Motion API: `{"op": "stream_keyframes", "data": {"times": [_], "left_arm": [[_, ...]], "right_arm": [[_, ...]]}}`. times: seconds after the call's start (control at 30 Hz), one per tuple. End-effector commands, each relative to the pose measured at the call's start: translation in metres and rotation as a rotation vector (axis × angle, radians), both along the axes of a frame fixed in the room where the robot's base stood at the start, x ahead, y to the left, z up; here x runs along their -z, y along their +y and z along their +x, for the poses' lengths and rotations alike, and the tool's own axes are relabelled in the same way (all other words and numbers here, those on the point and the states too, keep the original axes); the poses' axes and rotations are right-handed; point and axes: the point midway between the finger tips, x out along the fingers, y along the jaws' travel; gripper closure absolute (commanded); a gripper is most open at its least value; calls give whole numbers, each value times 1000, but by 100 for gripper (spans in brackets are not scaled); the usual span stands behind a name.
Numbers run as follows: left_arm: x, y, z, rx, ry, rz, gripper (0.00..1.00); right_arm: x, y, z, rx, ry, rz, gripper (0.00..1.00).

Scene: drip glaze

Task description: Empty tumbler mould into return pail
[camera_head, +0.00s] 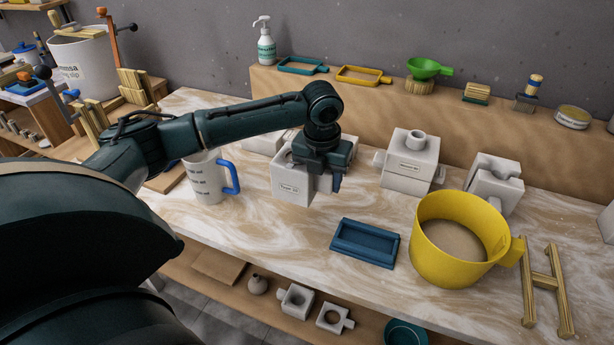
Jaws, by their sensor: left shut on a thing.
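The tumbler mould (293,189) is a white plaster block with a small printed label on its front. It stands upright on the marbled table, left of the middle. My left gripper (325,183) is over its right side and shut on it. The gripper hides the mould's right part and much of its top. The yellow pail (436,262) stands on the table at the right, with its handle to the right. Pale brown liquid shows inside it; I take it for the return pail. My right gripper is not in view.
A blue tray (365,243) lies between mould and pail. A white jug (207,183) with a blue handle stands left of the mould. Other white moulds (409,162) stand behind, right of my gripper. A wooden rack (543,283) lies right of the pail. A raised shelf (350,103) runs along the back.

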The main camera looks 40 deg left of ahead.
Motion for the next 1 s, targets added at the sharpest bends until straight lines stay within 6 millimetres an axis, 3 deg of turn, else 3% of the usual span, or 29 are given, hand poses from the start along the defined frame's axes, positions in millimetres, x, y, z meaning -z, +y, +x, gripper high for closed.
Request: {"op": "stream_keyframes", "data": {"times": [0.27,1.0], "left_arm": [[-5,-12,-5,-195,-4,0,100],[-17,-59,-41,-1263,-1,-1,100]], "right_arm": [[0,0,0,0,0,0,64],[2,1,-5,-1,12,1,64]]}}
